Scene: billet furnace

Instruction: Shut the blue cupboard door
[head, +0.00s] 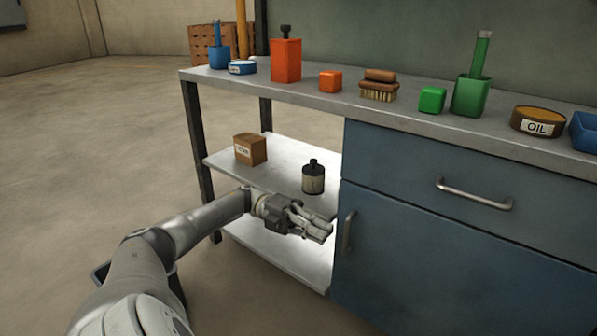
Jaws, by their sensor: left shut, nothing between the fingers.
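The blue cupboard door (430,270) fills the lower right of the head view, below a blue drawer (400,165). Its upright metal handle (348,232) is near its left edge. The door looks about flush with the cabinet front; a small gap cannot be ruled out. Its lower part runs out of the picture. My left gripper (325,230) is shut and empty. In the picture it is just left of the door handle, in front of the open shelves; whether it touches the door's edge is unclear. My right gripper is not in view.
A box (250,149) and a dark bottle (313,178) stand on the upper shelf (275,170). The floor at left is clear.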

